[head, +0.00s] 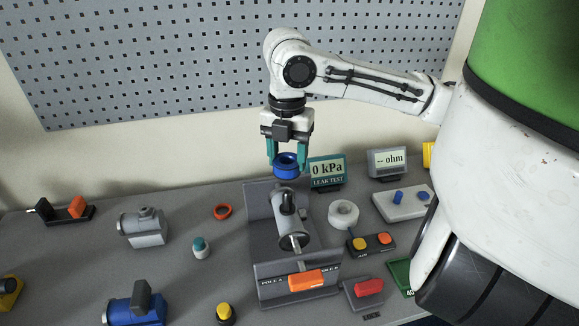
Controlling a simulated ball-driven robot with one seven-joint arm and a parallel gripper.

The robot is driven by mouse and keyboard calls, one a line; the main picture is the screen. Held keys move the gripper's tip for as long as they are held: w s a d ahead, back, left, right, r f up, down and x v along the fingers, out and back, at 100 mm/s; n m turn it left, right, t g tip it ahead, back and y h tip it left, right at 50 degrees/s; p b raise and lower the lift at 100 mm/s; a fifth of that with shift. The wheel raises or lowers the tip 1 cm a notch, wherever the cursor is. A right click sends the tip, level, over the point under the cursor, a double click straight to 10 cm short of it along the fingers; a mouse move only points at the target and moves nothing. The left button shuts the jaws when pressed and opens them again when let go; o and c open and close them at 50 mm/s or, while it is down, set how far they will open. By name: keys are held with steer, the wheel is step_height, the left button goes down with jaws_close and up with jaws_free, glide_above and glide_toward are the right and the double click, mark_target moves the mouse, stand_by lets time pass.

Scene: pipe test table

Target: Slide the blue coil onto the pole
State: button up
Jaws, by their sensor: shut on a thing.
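The blue coil (286,171) is a short blue ring with a dark center. My gripper (287,158) points down with its teal fingers shut on the coil, one at each side. The coil is held in the air, just above a dark upright pole (287,202) on a grey valve body (290,232) in the fixture. In this view the coil appears apart from the pole and nearly in line with it. The exact height and depth between them cannot be told.
The grey fixture (262,215) has an orange handle (306,281) at its front. A "0 kPa" display (327,171) stands close to the right of the coil. A white ring (343,214) lies right of the fixture, an orange ring (222,212) left. The pegboard (150,70) is behind.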

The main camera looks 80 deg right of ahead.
stand_by(0.4)
steer(key=b, duration=0.4)
glide_above(288, 192)
steer(key=shift+d+f, duration=0.15)
steer(key=shift+f, duration=1.05)
steer(key=shift+d+f, duration=0.1)
steer(key=shift+f, duration=1.1)
steer(key=shift+f, duration=0.15)
steer(key=shift+f, duration=0.35)
steer(key=shift+f+b, duration=1.1)
steer(key=shift+f, duration=0.1)
steer(key=shift+f+b, duration=0.85)
steer(key=shift+f, duration=0.2)
steer(key=shift+f, duration=0.25)
steer(key=o, duration=1.2)
